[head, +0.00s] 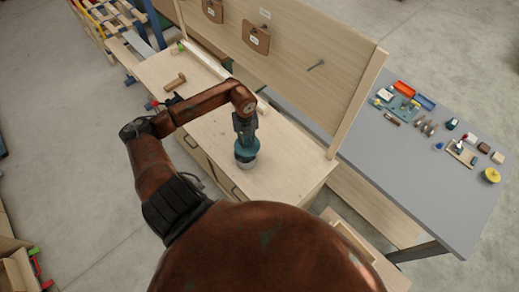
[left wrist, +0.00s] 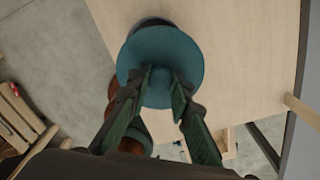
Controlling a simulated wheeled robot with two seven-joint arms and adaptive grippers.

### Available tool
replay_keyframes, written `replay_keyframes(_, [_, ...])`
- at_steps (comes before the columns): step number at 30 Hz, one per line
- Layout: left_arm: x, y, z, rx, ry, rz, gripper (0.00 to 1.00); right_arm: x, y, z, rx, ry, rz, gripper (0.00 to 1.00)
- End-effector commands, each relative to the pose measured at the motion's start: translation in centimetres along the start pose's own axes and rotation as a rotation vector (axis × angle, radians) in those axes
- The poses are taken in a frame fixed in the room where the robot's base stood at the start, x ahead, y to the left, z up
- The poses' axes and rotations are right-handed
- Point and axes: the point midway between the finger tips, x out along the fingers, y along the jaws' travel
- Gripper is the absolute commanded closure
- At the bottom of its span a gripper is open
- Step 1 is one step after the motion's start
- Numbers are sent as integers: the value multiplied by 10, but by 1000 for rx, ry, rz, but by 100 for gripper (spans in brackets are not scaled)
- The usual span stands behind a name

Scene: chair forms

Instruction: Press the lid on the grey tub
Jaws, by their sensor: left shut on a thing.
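My left gripper (head: 245,138) points down over the wooden workbench and is shut on the knob of a round teal lid (head: 246,153). In the left wrist view the two fingers (left wrist: 157,88) close on the knob, and the teal disc (left wrist: 165,45) spreads out beyond them. The grey tub (head: 246,165) shows just below the lid in the head view, standing on the bench top. In the left wrist view a dark edge (left wrist: 150,22) shows past the lid's far side. The lid hides the tub's mouth, and I cannot tell if it is fully seated. My right gripper is not in view.
The workbench (head: 290,172) has bare wood around the tub. A wooden mallet-like piece (head: 175,83) lies farther left. A grey table (head: 420,185) with small items is at the right.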

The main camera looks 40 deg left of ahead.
Motion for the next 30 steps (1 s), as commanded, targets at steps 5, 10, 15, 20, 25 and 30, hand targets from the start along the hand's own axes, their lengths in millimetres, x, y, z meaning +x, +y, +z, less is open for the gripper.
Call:
replay_keyframes(5, [-8, 13, 9, -3, 0, 1, 100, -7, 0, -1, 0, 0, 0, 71])
replay_keyframes(10, [-1, 13, 9, -3, 1, 2, 100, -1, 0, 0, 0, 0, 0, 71])
replay_keyframes(15, [12, 13, 8, -4, 2, 1, 100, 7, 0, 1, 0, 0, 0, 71])
replay_keyframes(20, [28, 13, 8, -4, 1, 2, 100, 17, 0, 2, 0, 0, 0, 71])
replay_keyframes(25, [44, 13, 8, -3, 1, 1, 100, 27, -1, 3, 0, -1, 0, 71])
replay_keyframes(30, [59, 13, 9, -3, 0, 2, 100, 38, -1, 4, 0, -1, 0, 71])
